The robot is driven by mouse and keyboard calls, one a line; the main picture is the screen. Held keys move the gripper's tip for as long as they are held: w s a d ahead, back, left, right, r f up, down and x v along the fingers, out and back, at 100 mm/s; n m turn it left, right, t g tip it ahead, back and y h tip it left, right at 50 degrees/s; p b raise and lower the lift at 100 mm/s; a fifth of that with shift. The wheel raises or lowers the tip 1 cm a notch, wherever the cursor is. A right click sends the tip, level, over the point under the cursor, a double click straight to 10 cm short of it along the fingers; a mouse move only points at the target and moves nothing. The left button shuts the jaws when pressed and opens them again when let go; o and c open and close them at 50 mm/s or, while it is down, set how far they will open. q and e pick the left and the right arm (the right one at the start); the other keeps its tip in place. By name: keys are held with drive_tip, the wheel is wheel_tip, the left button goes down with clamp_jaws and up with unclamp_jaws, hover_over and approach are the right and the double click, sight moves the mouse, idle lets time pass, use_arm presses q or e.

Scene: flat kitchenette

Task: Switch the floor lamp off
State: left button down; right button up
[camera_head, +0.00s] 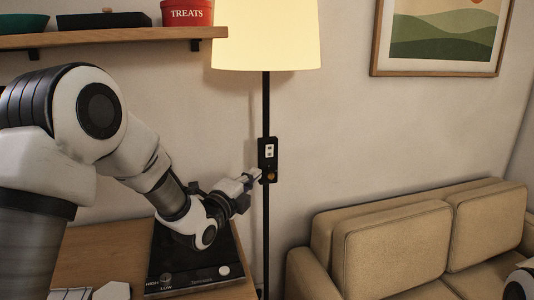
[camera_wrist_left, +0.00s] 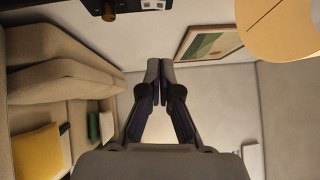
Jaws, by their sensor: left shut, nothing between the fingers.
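The floor lamp has a glowing cream shade (camera_head: 266,36) on a thin black pole (camera_head: 266,105). A black switch box (camera_head: 268,152) is on the pole, with a white plate on its upper part and a small amber-brown round knob low on it. My left gripper (camera_head: 256,175) is shut and empty, its fingertips at the left edge of the box's lower part; I cannot tell if they touch. In the left wrist view the shut fingertips (camera_wrist_left: 159,66) point ahead. The switch box (camera_wrist_left: 130,6) is partly cut off at the top there, and the shade (camera_wrist_left: 283,28) is at upper right.
A wooden counter (camera_head: 90,254) with a black hob (camera_head: 190,278) lies under my left arm. A shelf (camera_head: 110,38) with a red treats tin (camera_head: 187,13) is above. A beige sofa (camera_head: 400,248) stands right of the pole, below a framed picture (camera_head: 440,36).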

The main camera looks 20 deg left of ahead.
use_arm(q)
drive_tip(key=p, duration=0.3)
approach(273, 148)
drive_tip(key=w+d, duration=0.3)
drive_tip(key=d, duration=0.1)
drive_tip(key=shift+w+a+r+p, duration=0.25)
drive_tip(key=shift+w+a+p, duration=0.2)
drive_tip(key=shift+w+a, duration=0.95)
drive_tip(key=shift+w, duration=0.15)
drive_tip(key=shift+d, duration=0.1)
drive_tip(key=shift+w+f, duration=0.1)
drive_tip(key=shift+w, duration=0.05)
